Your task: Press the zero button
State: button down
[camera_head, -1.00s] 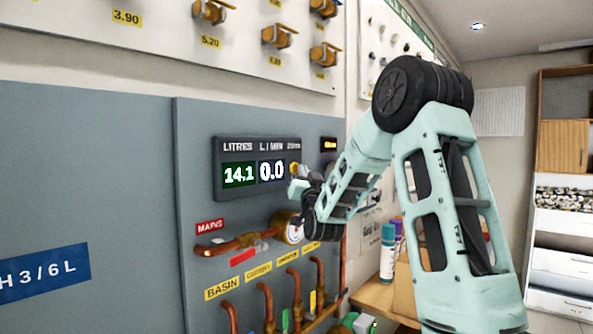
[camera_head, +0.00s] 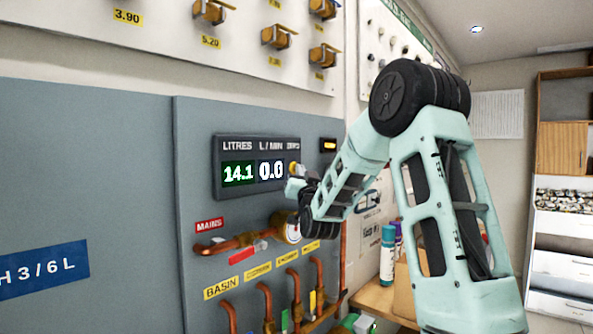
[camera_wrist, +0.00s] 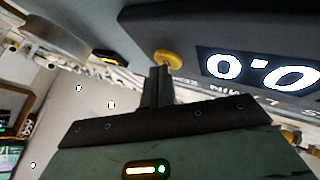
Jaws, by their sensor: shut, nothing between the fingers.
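The dark display box (camera_head: 222,190) on the grey panel reads 14.1 under LITRES and 0.0 under L / MIN. The zero button (camera_head: 294,168) is a yellow knob at the box's right end, under a small label. In the wrist view the yellow button (camera_wrist: 168,58) stands just beyond my fingertips. My gripper (camera_head: 291,186) is at the button, slightly below it in the head view. In the wrist view my gripper (camera_wrist: 160,72) is shut and empty, its fingers pointing at the button. I cannot tell whether the tips touch it.
A gauge (camera_head: 291,230) and copper pipes (camera_head: 230,243) sit below the display. A small amber-lit unit (camera_head: 328,145) is right of the box. Brass valves (camera_head: 280,37) hang above. Spray cans (camera_head: 388,255) stand on a bench at right.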

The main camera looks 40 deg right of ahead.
jog(key=shift+w+a+r+b, duration=0.3)
jog(key=shift+a+r, duration=0.05)
jog(key=shift+r, duration=0.05)
dwell(0.7)
jog(key=shift+s+f+b, duration=0.1)
jog(key=shift+f+b, duration=0.1)
jog(key=shift+b, duration=0.35)
jog(key=shift+s, duration=0.1)
jog(key=shift+s+d+f+b, duration=0.1)
jog(key=shift+s+b, duration=0.1)
jog(key=shift+b, duration=0.25)
jog(key=shift+s+d+b, duration=0.2)
jog(key=shift+s+b, duration=0.5)
jog(key=shift+s, duration=0.7)
jog(key=shift+s+d+b, duration=0.2)
jog(key=shift+s+b, duration=0.5)
jog(key=shift+s, duration=0.7)
